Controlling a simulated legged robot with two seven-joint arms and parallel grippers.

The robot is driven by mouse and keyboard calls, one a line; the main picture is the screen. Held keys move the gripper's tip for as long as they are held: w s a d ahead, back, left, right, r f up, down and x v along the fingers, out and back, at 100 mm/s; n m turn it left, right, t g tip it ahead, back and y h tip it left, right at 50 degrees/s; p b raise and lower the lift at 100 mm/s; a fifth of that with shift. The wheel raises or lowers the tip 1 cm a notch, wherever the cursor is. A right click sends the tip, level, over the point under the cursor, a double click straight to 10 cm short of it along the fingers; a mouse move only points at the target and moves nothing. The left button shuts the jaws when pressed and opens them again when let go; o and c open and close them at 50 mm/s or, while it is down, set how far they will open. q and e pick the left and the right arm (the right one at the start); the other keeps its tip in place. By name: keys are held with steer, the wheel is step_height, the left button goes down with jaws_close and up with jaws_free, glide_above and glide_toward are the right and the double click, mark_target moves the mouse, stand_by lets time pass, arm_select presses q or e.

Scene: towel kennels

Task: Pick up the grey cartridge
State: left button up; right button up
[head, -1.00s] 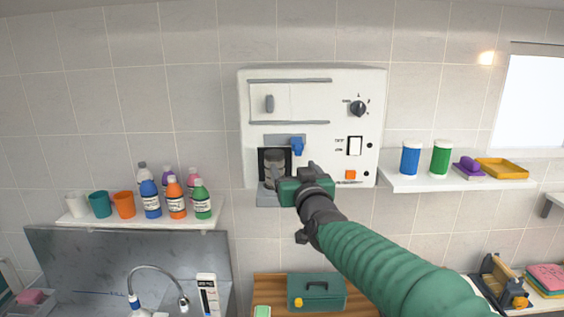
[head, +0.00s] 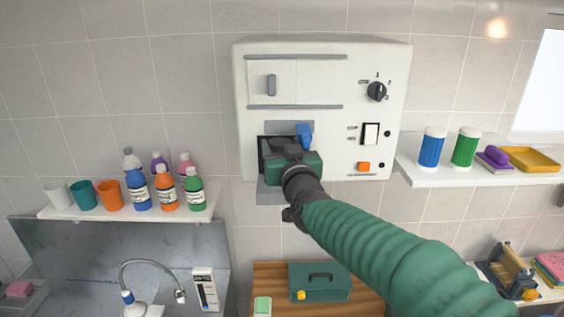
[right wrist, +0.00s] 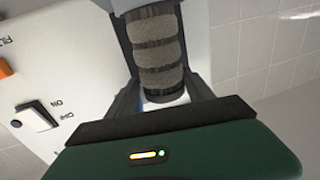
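The grey cartridge (right wrist: 160,55) has a ribbed grey body with dark bands and a pale end. In the right wrist view it lies between the two fingers of my right gripper (right wrist: 163,85). The fingers stand on both sides of it and look open; firm contact does not show. In the head view my right gripper (head: 278,150) is at the dark recess of the white wall machine (head: 325,80), and it hides the cartridge. My left gripper is not in view.
A blue lever (head: 304,132) is just above the gripper. A shelf with bottles and cups (head: 125,213) is at left, and a shelf with two jars (head: 410,172) at right. A green toolbox (head: 320,286) stands below. The wall in between is clear.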

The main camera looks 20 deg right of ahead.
steer(key=shift+a, duration=0.1)
steer(key=shift+c, duration=1.2)
steer(key=shift+w+a+f, duration=0.2)
steer(key=shift+w+a, duration=0.3)
steer(key=c, duration=0.5)
steer(key=shift+a, duration=0.25)
steer(key=c, duration=0.4)
steer(key=shift+s+d+r, duration=0.1)
steer(key=shift+s+d, duration=0.05)
